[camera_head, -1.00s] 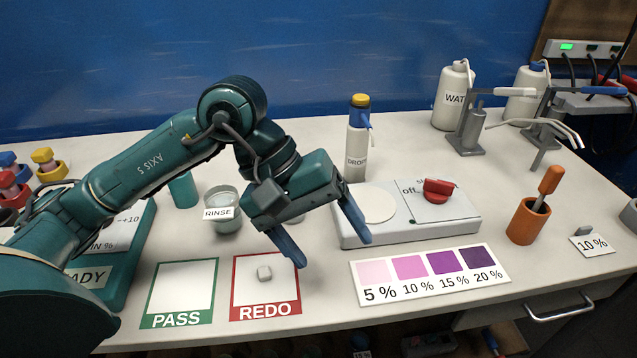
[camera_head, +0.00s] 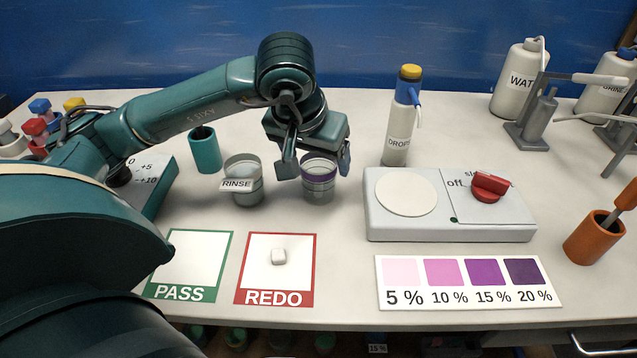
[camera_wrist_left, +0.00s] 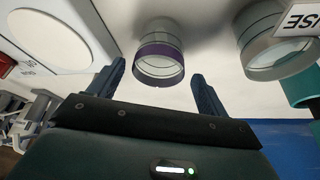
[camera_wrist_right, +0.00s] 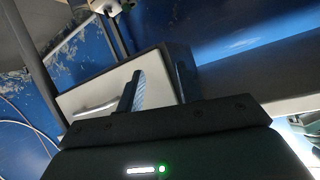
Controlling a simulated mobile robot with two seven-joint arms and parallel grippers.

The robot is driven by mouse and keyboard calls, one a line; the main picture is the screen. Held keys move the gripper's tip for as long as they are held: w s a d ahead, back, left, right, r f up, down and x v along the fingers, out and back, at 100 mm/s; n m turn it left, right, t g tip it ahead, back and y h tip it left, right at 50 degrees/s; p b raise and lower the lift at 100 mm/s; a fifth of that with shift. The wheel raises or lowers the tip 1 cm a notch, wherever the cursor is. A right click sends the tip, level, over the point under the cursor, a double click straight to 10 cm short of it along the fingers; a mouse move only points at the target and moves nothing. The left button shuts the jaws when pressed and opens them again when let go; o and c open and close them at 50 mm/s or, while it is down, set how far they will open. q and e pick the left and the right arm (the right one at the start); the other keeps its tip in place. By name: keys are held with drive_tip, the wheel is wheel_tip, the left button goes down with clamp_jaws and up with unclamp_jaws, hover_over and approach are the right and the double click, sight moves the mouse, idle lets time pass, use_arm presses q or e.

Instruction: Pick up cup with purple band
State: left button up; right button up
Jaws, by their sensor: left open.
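The clear cup with the purple band (camera_head: 319,188) stands upright on the bench, right of the RINSE cup. The purple band runs round its rim. My left gripper (camera_head: 316,166) is open and points down at the cup, with a finger toward either side of its top. In the left wrist view the cup (camera_wrist_left: 160,52) is just beyond and between the open fingertips (camera_wrist_left: 158,82), with nothing held. My right gripper (camera_wrist_right: 159,78) shows only in its own wrist view, its fingers apart and nothing between them, away from the bench top.
The RINSE cup (camera_head: 243,182) stands close to the left of the banded cup, with a teal cup (camera_head: 205,150) behind it. The hotplate (camera_head: 450,230) and dropper bottle (camera_head: 400,130) are to the right. PASS (camera_head: 165,293) and REDO (camera_head: 241,297) cards lie in front.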

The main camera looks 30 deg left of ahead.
sight(320, 170)
use_arm(q)
drive_tip(key=x, duration=0.4)
drive_tip(key=shift+s+d+f, duration=0.1)
drive_tip(key=shift+d+f, duration=0.05)
drive_tip(key=shift+f, duration=0.15)
drive_tip(key=c, duration=1.2)
drive_tip(key=shift+r, duration=0.1)
